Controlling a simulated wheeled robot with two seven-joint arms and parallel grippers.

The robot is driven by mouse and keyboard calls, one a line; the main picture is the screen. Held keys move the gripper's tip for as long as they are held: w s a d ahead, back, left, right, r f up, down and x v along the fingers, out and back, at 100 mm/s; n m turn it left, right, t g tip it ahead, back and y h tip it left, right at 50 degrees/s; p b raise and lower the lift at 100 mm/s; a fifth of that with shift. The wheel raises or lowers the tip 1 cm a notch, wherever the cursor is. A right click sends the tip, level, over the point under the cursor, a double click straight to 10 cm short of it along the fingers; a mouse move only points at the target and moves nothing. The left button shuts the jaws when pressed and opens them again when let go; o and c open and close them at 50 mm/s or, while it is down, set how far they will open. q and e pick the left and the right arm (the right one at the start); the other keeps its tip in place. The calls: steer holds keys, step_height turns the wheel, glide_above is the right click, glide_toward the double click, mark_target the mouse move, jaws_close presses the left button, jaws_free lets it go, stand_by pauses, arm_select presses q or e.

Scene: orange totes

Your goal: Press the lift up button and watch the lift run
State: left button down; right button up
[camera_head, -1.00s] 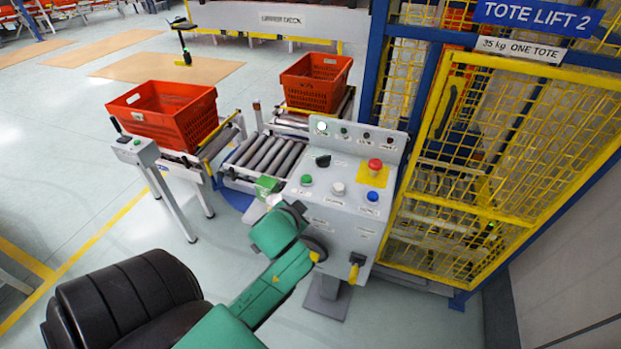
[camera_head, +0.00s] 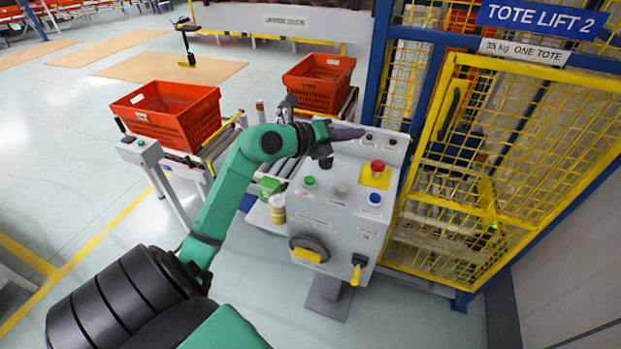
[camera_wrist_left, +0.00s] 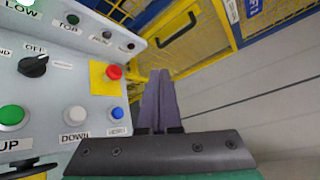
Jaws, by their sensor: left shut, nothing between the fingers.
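The control box (camera_head: 335,215) stands in front of the lift cage. Its green button (camera_head: 309,181) is at the left of the lower row and is labelled UP in the left wrist view (camera_wrist_left: 12,117). A white DOWN button (camera_head: 341,190) and a blue button (camera_head: 374,198) sit right of it. The red mushroom button (camera_head: 377,166) is on a yellow plate. My left gripper (camera_head: 361,133) is shut and empty, held above the box near its lamp panel, apart from the green button. It hides part of the panel. Its closed fingers (camera_wrist_left: 159,73) also show in the left wrist view.
The yellow mesh lift cage (camera_head: 500,160) stands right of the box. Orange totes sit on rollers at the left (camera_head: 170,115) and back (camera_head: 318,82). A black selector (camera_wrist_left: 33,66) points near OFF. A yellow-handled switch (camera_head: 357,266) is on the box front.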

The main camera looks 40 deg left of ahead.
mark_target(307, 182)
arm_select(q)
steer(key=s+a+f+n+g+y, duration=0.1)
steer(key=s+a+f+g+y, duration=0.2)
steer(key=a, duration=0.7)
step_height(307, 182, down, 3)
steer(key=shift+a+f+n+g+y, duration=0.15)
steer(key=shift+a+n+g+y, duration=0.2)
steer(key=shift+g+y, duration=0.65)
steer(key=shift+f, duration=0.1)
step_height(307, 182, down, 9)
steer(key=b, duration=0.7)
steer(key=shift+r, duration=0.2)
steer(key=shift+f, duration=0.4)
